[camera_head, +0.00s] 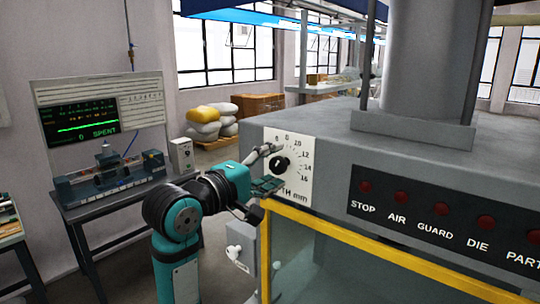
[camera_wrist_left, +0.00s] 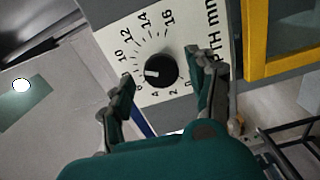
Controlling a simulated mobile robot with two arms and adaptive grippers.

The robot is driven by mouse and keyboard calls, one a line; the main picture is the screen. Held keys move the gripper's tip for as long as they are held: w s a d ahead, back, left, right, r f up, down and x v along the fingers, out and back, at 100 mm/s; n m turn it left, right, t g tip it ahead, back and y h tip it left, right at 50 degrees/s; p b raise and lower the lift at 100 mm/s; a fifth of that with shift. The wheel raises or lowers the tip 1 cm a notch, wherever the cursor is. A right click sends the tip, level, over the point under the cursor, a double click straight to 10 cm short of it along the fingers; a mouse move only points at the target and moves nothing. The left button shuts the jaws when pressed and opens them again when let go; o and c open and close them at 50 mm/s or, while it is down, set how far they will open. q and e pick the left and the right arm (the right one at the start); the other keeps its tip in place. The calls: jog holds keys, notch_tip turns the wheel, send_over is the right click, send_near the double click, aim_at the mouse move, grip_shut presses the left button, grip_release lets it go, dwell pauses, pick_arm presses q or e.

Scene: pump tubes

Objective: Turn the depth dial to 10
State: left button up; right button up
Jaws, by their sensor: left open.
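The depth dial is a black round knob (camera_head: 280,165) on a white scale plate (camera_head: 305,165) with numbers up to 16. In the left wrist view the knob (camera_wrist_left: 162,71) has a white mark facing left, near the 8, below the 10; the exact reading is hard to tell. My left gripper (camera_head: 269,168) is open in front of the plate. In the wrist view its fingers (camera_wrist_left: 168,76) spread to either side of the knob, with gaps between them and it. Contact with the plate cannot be told. My right gripper is not in view.
The plate sits on a grey machine (camera_head: 420,155) with a yellow frame (camera_head: 370,243) below. A row of red buttons (camera_head: 425,210) is to the right. A display board (camera_head: 100,110) reading "SPENT" and a bench device (camera_head: 105,178) stand at left.

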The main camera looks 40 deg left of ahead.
pick_arm(q)
jog(key=o, duration=0.4)
jog(key=r, duration=0.6)
jog(key=w+r, duration=0.1)
jog(key=r, duration=0.2)
jog(key=shift+a+r, duration=0.3)
jog(key=shift+a, duration=0.05)
jog(key=shift+c, duration=0.2)
jog(key=shift+s+a+r, duration=0.15)
jog(key=shift+a, duration=0.05)
jog(key=shift+s+a+f+g+y, duration=0.1)
jog(key=shift+s+f+g+y, duration=0.15)
jog(key=shift+f, duration=0.35)
jog(key=shift+s+a+f+g+y, duration=0.15)
jog(key=shift+f+g, duration=0.1)
jog(key=shift+f, duration=0.3)
jog(key=shift+s+d+r, duration=0.2)
jog(key=shift+s, duration=0.35)
jog(key=c, duration=0.4)
jog(key=shift+o, duration=0.2)
jog(key=s+a+b, duration=0.1)
jog(key=s+b, duration=0.3)
jog(key=s, duration=1.5)
jog(key=shift+s+f+b, duration=0.15)
jog(key=shift+f+b, duration=0.15)
jog(key=shift+f, duration=0.1)
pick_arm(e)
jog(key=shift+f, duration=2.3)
